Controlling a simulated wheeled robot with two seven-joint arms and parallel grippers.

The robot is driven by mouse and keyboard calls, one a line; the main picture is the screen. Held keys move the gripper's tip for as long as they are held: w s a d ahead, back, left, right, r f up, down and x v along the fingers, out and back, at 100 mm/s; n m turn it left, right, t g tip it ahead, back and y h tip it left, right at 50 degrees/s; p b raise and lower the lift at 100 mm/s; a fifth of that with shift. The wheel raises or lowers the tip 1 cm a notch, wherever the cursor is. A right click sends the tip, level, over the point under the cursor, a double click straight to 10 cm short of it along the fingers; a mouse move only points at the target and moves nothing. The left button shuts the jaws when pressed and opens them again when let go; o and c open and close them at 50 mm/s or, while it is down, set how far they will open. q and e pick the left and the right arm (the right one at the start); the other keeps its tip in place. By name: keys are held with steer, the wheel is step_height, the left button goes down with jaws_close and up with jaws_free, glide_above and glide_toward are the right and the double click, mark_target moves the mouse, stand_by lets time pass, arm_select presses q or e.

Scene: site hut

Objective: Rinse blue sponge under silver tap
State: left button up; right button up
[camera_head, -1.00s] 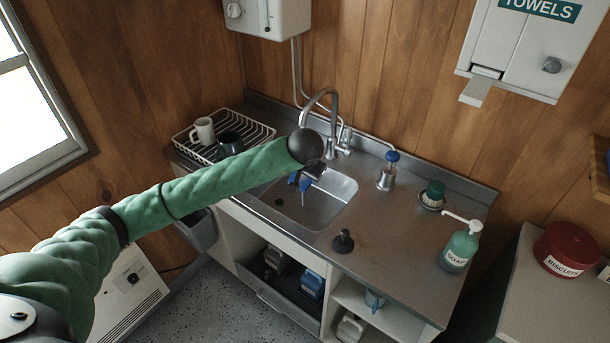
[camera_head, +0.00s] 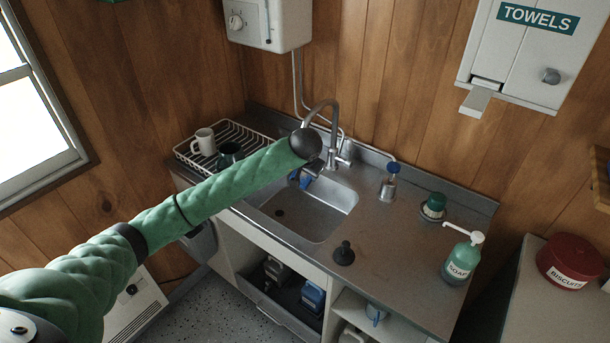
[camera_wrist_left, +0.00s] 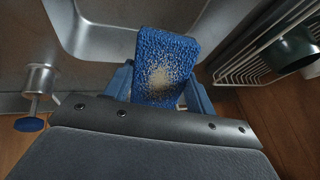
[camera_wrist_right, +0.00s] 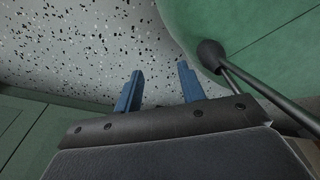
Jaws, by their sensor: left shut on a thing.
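My left gripper (camera_head: 304,180) is over the back left of the sink basin (camera_head: 322,222), partly hidden behind its own wrist. In the left wrist view it (camera_wrist_left: 158,85) is shut on the blue sponge (camera_wrist_left: 162,62), which has a pale brownish patch on its face. The silver tap (camera_head: 335,118) arches over the back of the basin. Its spout end is close to my left wrist, and I cannot tell whether the sponge is directly under it. No water stream is visible. My right gripper (camera_wrist_right: 158,88) is open and empty above the speckled floor.
A dish rack (camera_head: 247,132) with mugs stands left of the basin.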

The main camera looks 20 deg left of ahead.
arm_select(q)
steer(key=shift+w+a+f+b, duration=0.15)
steer(key=shift+w+b, duration=0.2)
steer(key=shift+w, duration=0.1)
steer(key=shift+w+a+f+b, duration=0.1)
steer(key=shift+w+a+b, duration=0.05)
steer(key=shift+w+b, duration=0.2)
steer(key=shift+w+a+f+b, duration=0.15)
steer(key=shift+w+b, duration=0.3)
steer(key=shift+w, duration=0.4)
steer(key=shift+a, duration=0.1)
arm_select(e)
steer(key=w+a+r, duration=0.1)
steer(key=w, duration=0.6)
steer(key=shift+w+r+t, duration=0.3)
steer(key=shift+a, duration=0.2)
steer(key=shift+s+a, duration=0.2)
steer(key=shift+a, duration=0.05)
steer(key=shift+f, duration=0.1)
steer(key=shift+f, duration=0.1)
